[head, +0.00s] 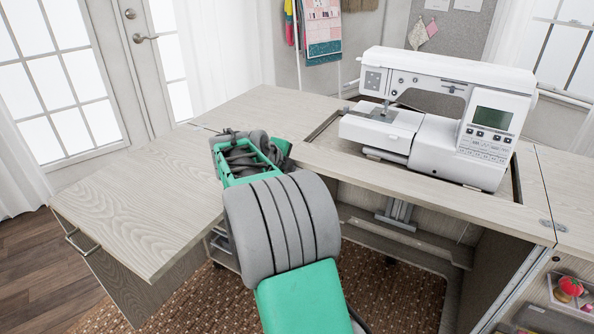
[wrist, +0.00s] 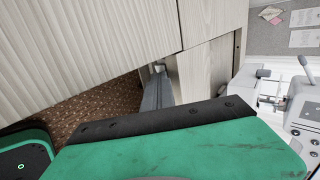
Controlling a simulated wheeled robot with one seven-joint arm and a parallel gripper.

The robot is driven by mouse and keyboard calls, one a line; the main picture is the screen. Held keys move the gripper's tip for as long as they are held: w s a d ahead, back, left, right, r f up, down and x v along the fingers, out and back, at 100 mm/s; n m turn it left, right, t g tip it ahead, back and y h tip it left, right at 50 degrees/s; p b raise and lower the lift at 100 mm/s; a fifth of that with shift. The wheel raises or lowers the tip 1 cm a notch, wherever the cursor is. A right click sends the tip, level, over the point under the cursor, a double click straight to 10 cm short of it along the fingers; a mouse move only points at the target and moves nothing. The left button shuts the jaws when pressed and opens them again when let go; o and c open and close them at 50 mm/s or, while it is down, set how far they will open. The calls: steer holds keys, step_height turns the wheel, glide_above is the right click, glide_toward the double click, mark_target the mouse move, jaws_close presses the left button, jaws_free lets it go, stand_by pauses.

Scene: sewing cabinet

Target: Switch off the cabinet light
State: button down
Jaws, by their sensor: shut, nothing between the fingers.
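The sewing cabinet (head: 150,195) has a pale wood-grain top and an open knee space under its front edge. I cannot make out a light or its switch in either view. My gripper (head: 240,152) is at the far end of my green and grey arm, over the cabinet top's front edge, left of the knee space. It is shut and empty, and its fingertips are hard to see. In the wrist view, a green part of mine with a black bolted strip fills the lower middle. Cabinet panels (wrist: 110,35) show beyond it.
A white sewing machine (head: 440,115) sits in the top's cut-out, right of my gripper. A leaf with a handle (head: 80,243) extends left. A grey lift bracket (head: 397,212) stands in the knee space. A red pincushion (head: 571,286) is at right.

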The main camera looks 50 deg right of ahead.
steer(key=s+a+f+p+v, duration=0.1)
steer(key=v, duration=1.1)
steer(key=shift+s+a+f, duration=0.2)
steer(key=shift+a+f, duration=0.05)
steer(key=shift+a, duration=0.05)
